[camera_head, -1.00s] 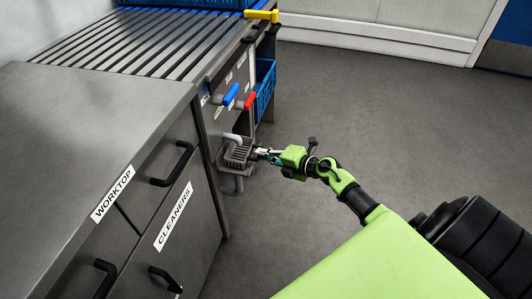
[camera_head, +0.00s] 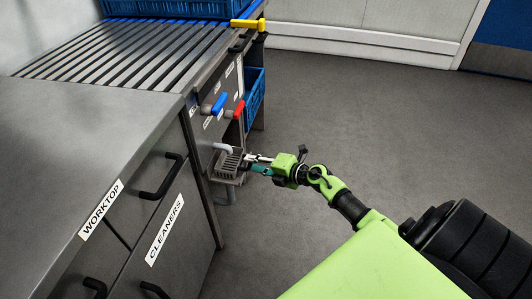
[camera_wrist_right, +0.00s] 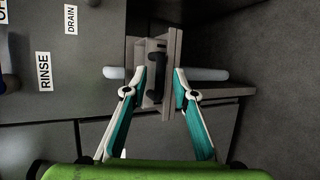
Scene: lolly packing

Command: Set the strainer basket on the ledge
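The grey slotted strainer basket (camera_head: 228,164) sits upright on the small ledge (camera_head: 222,180) at the worktop's end, by the taps. In the wrist view, a dark upright part of the basket (camera_wrist_right: 157,78) shows between my fingers, with the grey ledge (camera_wrist_right: 173,50) behind it. My right gripper (camera_head: 248,163) is at the basket's right side. Its two teal-and-white fingers (camera_wrist_right: 160,70) stand apart, with visible room on both sides of the dark part. Contact at the fingertips is too small to tell. My left gripper is not in view.
A pale spout (camera_head: 222,147) hangs just above the basket, and a grey pipe runs below it. Blue (camera_head: 219,104) and red (camera_head: 239,109) tap handles are above. A blue crate (camera_head: 254,98) stands behind. The floor to the right is clear.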

